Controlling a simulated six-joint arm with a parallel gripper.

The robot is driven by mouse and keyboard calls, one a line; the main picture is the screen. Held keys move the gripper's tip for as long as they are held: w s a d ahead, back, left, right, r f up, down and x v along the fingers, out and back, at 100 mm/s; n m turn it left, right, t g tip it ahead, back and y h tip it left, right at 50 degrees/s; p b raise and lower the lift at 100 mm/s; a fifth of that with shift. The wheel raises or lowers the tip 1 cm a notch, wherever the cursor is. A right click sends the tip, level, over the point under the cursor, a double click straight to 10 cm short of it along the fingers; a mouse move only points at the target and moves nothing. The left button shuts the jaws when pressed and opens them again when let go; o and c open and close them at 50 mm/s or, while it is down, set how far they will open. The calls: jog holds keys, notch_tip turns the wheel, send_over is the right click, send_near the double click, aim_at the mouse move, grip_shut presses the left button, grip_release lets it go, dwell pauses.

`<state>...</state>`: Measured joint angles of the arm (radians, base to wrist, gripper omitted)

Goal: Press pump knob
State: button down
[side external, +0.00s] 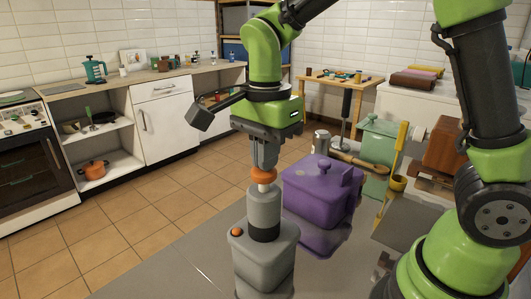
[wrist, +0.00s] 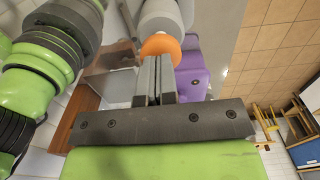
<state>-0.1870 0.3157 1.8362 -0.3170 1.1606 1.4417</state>
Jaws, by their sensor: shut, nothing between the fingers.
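The pump is a grey dispenser (side external: 264,252) standing on the grey worktop, with a dark collar and a pale stem. Its orange pump knob (side external: 264,175) sits on top of the stem. A small orange button (side external: 237,232) is on its left shoulder. My gripper (side external: 264,164) points down right over the knob, fingers together and empty. In the wrist view, the fingertips of my gripper (wrist: 160,62) overlap the edge of the orange knob (wrist: 161,45), and the grey pump body (wrist: 162,15) lies beyond. I cannot tell whether the tips press on the knob or only touch it.
A purple lidded box (side external: 318,195) stands close at the pump's right. A green container (side external: 378,140), a yellow-handled tool (side external: 400,150) and a brown box (side external: 443,147) stand farther right. The worktop left of the pump is clear.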

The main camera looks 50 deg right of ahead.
jog(key=shift+f, duration=0.15)
jog(key=shift+f, duration=1.25)
notch_tip(320, 180, up, 14)
jog(key=shift+r, duration=0.25)
dwell(0.9)
notch_tip(320, 180, up, 2)
jog(key=shift+w+a+r, duration=0.1)
jog(key=shift+w+r, duration=0.05)
dwell(0.4)
